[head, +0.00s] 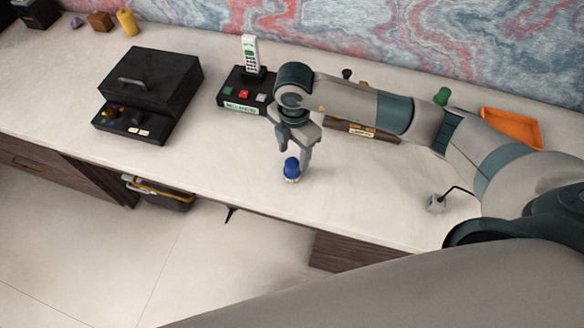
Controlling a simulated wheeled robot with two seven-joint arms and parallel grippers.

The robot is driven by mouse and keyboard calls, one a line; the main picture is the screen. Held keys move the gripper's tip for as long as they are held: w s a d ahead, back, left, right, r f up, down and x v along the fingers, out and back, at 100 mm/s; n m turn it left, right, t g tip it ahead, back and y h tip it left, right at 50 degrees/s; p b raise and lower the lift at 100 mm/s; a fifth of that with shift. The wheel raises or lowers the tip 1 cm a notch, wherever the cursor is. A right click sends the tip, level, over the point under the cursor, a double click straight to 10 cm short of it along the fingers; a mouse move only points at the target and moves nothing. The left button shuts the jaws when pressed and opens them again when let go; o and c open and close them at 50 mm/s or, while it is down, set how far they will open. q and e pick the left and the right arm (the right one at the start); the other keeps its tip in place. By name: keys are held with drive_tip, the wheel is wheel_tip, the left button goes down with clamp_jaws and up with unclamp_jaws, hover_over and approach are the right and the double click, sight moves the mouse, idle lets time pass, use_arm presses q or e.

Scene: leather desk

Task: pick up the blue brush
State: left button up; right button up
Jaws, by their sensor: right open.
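The blue brush (291,169) stands near the front edge of the pale desk, with a rounded blue top and a lighter base. My right gripper (295,154) points down from above, with its fingers at the brush's top. It is open; whether a finger touches the brush I cannot tell. The right arm comes in from the right and hides part of the desk behind it. My left gripper is not in view.
An orange tray (512,128) and a green item (442,96) lie at the back right.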

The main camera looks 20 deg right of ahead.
sight(292, 163)
drive_tip(key=shift+s+a+f+p, duration=0.1)
drive_tip(key=shift+f+p, duration=0.35)
drive_tip(key=shift+p, duration=0.1)
wheel_tip(292, 163, down, 3)
drive_tip(key=shift+s+a+f+p, duration=0.1)
drive_tip(key=shift+a+p, duration=0.05)
drive_tip(key=shift+p, duration=0.6)
drive_tip(key=shift+f, duration=0.55)
drive_tip(key=c, duration=1.2)
drive_tip(key=shift+c, duration=0.2)
